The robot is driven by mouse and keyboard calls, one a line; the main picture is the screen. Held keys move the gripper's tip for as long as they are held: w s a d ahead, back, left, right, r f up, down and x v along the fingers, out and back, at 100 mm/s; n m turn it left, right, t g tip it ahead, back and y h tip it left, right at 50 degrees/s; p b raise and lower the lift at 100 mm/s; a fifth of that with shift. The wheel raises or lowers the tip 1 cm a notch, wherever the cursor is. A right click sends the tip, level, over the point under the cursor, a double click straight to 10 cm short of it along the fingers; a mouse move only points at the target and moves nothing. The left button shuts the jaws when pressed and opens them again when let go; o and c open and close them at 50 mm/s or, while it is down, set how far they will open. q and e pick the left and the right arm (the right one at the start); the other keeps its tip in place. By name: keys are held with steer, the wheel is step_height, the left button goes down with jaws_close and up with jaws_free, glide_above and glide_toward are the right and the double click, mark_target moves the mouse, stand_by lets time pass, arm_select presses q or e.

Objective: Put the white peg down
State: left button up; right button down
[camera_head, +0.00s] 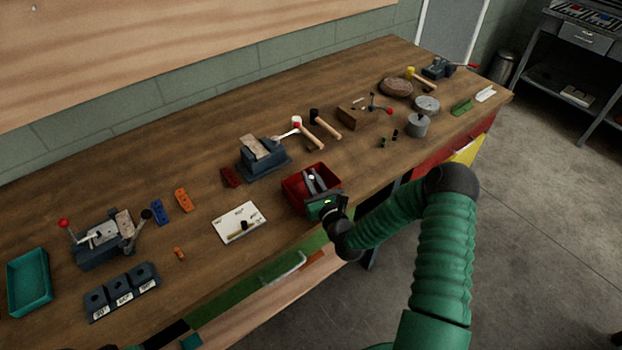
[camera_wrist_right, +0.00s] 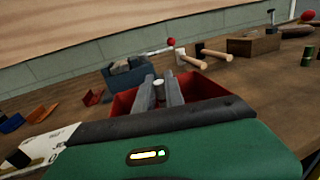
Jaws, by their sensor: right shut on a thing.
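My right gripper (camera_head: 313,182) reaches over the red bin (camera_head: 290,198) near the front edge of the bench. In the right wrist view its two grey fingers (camera_wrist_right: 160,92) are shut on the white peg (camera_wrist_right: 159,84), whose pale round end shows between the fingertips. The peg is a small light spot in the head view (camera_head: 311,177). The red bin also shows in the right wrist view (camera_wrist_right: 121,104), around and beyond the fingers. The bin's floor is mostly hidden, and I cannot tell whether the peg touches it.
A white labelled board (camera_head: 239,222) with a dark-headed tool lies left of the bin. A blue-grey vise block (camera_head: 262,158) stands behind it, with a small dark red block (camera_head: 230,177) beside it. Mallets (camera_head: 318,125) lie farther back. Bare wood lies right of the bin.

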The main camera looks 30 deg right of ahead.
steer(key=c, duration=1.6)
jaws_free()
steer(key=shift+s+f, duration=0.15)
steer(key=shift+f, duration=0.15)
steer(key=shift+o, duration=0.8)
steer(key=shift+f, duration=0.1)
steer(key=shift+r, duration=0.2)
steer(key=shift+r+p, duration=0.6)
steer(key=shift+p, duration=0.15)
steer(key=s, duration=0.2)
steer(key=s+f+b, duration=0.1)
steer(key=shift+s+a, duration=0.25)
steer(key=shift+s, duration=0.05)
steer(key=s+a, duration=0.1)
steer(key=s, duration=0.7)
steer(key=shift+a+r+b, duration=0.2)
steer(key=shift+r+b, duration=0.15)
steer(key=shift+r, duration=0.05)
